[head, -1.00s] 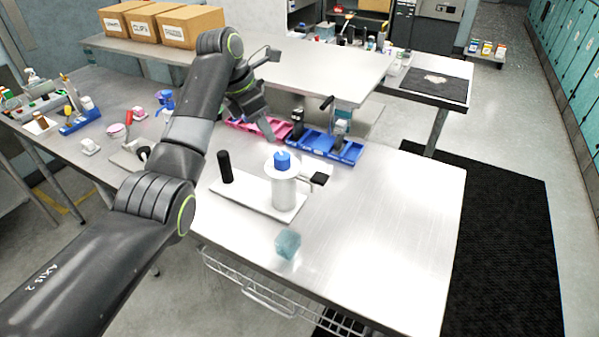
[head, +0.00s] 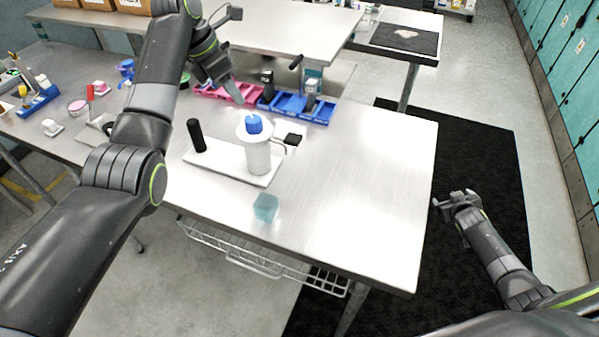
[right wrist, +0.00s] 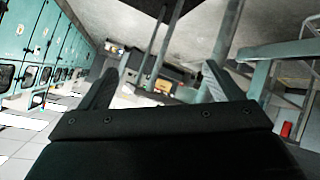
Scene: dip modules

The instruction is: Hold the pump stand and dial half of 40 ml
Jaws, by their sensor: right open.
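The pump stand is a flat white base (head: 230,166) on the metal table, with an upright black post (head: 196,135) at its left end. A white cylinder (head: 257,157) stands at its right end, with a blue dial (head: 253,124) on top. A small black block shows just right of the cylinder; its marking is unreadable. My left gripper (head: 238,97) hangs behind the stand by the pink tray, apart from the stand; its jaw gap is hidden. My right gripper (head: 453,200) is open and empty, off the table's right side; its spread fingers show in the right wrist view (right wrist: 157,88).
A translucent teal cube (head: 265,207) lies near the table's front edge. A pink tray (head: 212,92) and a blue tray (head: 318,112) stand behind the stand. The table's right part is clear. A wire basket (head: 255,262) hangs below the front edge. A raised shelf is behind.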

